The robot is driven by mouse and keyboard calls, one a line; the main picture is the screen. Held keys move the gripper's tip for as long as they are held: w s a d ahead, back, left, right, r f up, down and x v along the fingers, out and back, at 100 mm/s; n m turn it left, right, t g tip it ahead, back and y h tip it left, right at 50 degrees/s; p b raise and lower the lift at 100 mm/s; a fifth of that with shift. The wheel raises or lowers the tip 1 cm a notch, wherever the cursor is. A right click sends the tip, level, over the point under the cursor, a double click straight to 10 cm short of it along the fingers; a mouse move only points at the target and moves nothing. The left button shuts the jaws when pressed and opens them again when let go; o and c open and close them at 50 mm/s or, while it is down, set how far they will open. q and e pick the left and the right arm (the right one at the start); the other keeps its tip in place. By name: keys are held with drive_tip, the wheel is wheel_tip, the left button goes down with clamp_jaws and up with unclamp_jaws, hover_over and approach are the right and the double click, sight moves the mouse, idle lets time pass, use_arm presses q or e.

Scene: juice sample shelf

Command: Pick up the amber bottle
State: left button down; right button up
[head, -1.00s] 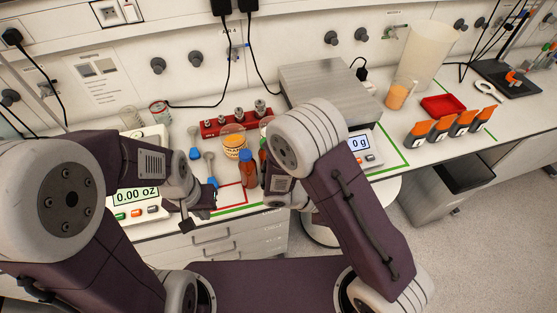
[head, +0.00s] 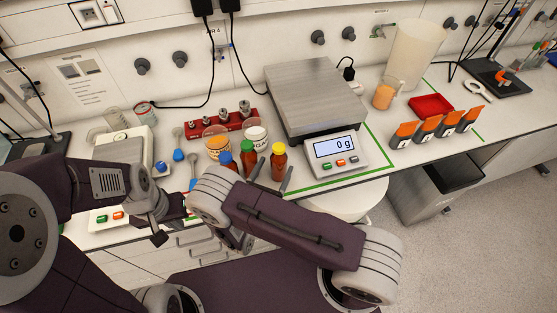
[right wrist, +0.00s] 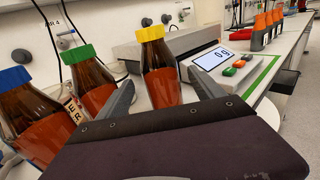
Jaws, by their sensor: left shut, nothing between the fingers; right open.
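Three brown bottles with orange-red contents stand in a row on the bench, with blue, green and yellow caps. The yellow-capped bottle (head: 279,164) stands between the spread fingers of my open right gripper (head: 271,174). In the right wrist view the yellow-capped bottle (right wrist: 162,85) rises beyond my right gripper (right wrist: 160,92), with no clear finger contact. The green-capped bottle (right wrist: 84,76) and blue-capped bottle (right wrist: 38,115) are left of the fingers. The green-capped bottle (head: 247,157) is close to the left finger. My left gripper (head: 160,237) is shut and empty at the bench's front edge.
A scale reading 0 g (head: 335,150) is just right of the yellow-capped bottle. Tubs (head: 217,142) and a red weight block (head: 215,124) stand behind the bottles. A red tray (head: 431,105), orange-topped containers (head: 437,130) and a beaker (head: 385,95) are farther right.

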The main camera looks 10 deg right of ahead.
drive_tip(key=shift+w+d+r, duration=0.1)
drive_tip(key=shift+r, duration=0.05)
drive_tip(key=shift+w+d, duration=0.15)
drive_tip(key=p+x, duration=0.2)
drive_tip(key=x, duration=0.3)
drive_tip(key=shift+w+d, duration=0.2)
clamp_jaws()
